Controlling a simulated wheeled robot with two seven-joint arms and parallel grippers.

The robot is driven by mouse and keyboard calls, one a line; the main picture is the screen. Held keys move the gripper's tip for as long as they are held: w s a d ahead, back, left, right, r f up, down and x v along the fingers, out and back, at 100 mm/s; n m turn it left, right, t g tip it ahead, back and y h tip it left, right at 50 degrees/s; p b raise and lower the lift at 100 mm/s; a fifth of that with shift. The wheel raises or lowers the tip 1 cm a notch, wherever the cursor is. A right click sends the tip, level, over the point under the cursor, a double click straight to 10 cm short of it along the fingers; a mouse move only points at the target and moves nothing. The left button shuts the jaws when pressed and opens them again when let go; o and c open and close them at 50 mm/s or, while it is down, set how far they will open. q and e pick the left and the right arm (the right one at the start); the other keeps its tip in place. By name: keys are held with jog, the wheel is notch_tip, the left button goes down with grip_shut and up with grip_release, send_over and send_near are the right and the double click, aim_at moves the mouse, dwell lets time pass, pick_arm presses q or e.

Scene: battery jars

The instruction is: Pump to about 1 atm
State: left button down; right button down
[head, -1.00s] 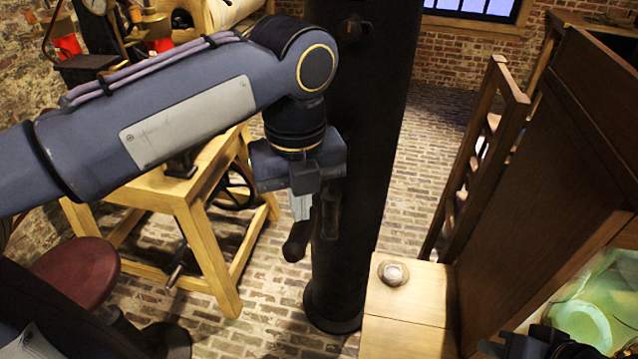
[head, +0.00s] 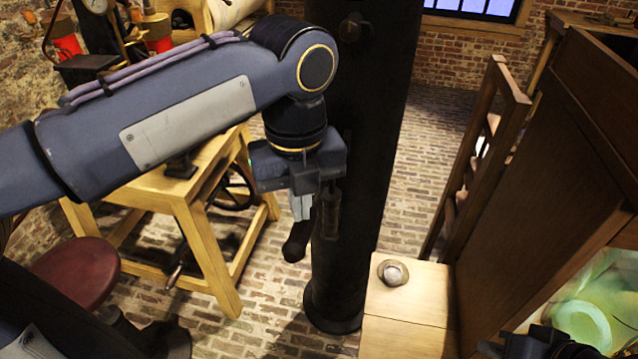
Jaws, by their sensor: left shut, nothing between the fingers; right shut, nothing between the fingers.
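My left gripper (head: 300,207) is shut and points down in front of the black column (head: 355,180). A dark rounded handle-like piece (head: 297,243) shows just below its fingertips; I cannot tell whether they touch. My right gripper (head: 552,343) is a dark shape at the bottom right edge, largely cut off, with no fingers clearly visible. A round dial gauge (head: 96,5) is partly cut off at the top left. A wooden stand (head: 203,235) with a dark spoked wheel (head: 232,187) is behind my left arm. Which part is the pump is unclear.
A red round stool (head: 75,272) is at lower left. A pale wooden box (head: 410,300) with a small knob (head: 392,272) stands right of the column. A tall brown wooden panel (head: 560,170) and greenish glass (head: 585,322) fill the right. Brick floor (head: 435,130) is free between.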

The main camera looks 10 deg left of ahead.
pick_arm(q)
notch_tip(320, 180, down, 14)
jog(key=b, duration=1)
notch_tip(320, 180, up, 14)
jog(key=p, duration=1.4)
jog(key=shift+r, duration=0.2)
jog(key=shift+f, duration=0.15)
notch_tip(320, 180, down, 14)
jog(key=b, duration=1)
notch_tip(320, 180, up, 14)
jog(key=p, duration=1.2)
jog(key=shift+f+p, duration=0.15)
jog(key=shift+p, duration=0.2)
jog(key=shift+r, duration=0.3)
jog(key=shift+f, duration=0.1)
